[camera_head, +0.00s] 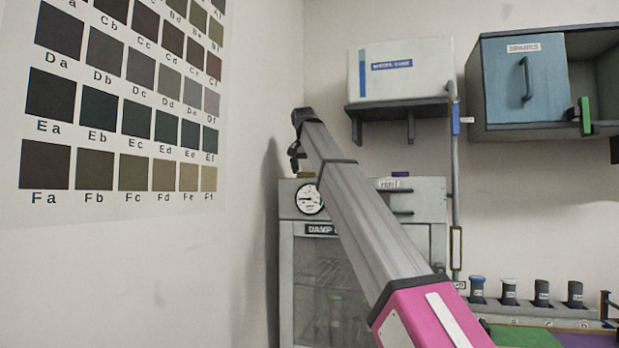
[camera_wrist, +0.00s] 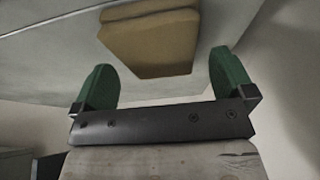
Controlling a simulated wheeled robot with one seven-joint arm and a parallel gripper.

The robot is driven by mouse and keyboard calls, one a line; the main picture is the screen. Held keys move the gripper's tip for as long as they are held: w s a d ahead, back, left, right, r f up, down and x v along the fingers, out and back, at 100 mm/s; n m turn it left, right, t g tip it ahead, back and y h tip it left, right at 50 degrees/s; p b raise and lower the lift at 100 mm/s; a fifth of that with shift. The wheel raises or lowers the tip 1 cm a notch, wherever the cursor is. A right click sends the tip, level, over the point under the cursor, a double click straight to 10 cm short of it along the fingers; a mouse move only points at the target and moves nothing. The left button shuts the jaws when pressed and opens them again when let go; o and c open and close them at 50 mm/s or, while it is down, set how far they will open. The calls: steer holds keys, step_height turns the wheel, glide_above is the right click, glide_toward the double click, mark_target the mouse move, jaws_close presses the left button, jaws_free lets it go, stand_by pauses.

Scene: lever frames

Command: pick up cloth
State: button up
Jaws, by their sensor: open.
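A tan, flat-looking piece with angled corners (camera_wrist: 150,42) shows in the wrist view, on a pale grey surface (camera_wrist: 50,55). It looks like a folded cloth, but I cannot be sure. My gripper (camera_wrist: 161,75) has two green fingers spread wide, with nothing between them. The tan piece is beyond the fingers, between them as seen from the wrist, apart from both. In the head view my arm reaches to the top of the grey cabinet (camera_head: 420,195), and its end is mostly hidden.
The cabinet has a round gauge (camera_head: 309,199) and a glass door. A wall shelf holds a white box (camera_head: 405,68). A blue cupboard (camera_head: 508,80) hangs at upper right. Several dark-bodied bottles (camera_head: 510,291) stand in a rack at lower right. A colour chart (camera_head: 110,100) covers the left wall.

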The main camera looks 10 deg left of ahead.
steer(key=shift+w+f, duration=0.2)
steer(key=shift+f, duration=0.35)
steer(key=shift+f, duration=0.1)
steer(key=c, duration=1)
steer(key=shift+r, duration=0.45)
step_height(320, 180, up, 4)
steer(key=shift+a, duration=0.1)
steer(key=s+a+r, duration=0.1)
steer(key=s+r, duration=0.1)
steer(key=s, duration=0.1)
steer(key=s+a+r, duration=0.2)
steer(key=s, duration=0.2)
steer(key=s+a+r, duration=0.1)
steer(key=s+r, duration=0.1)
steer(key=s, duration=0.1)
steer(key=shift+s+a+r, duration=0.15)
steer(key=shift+s+a, duration=0.15)
steer(key=shift+a, duration=0.1)
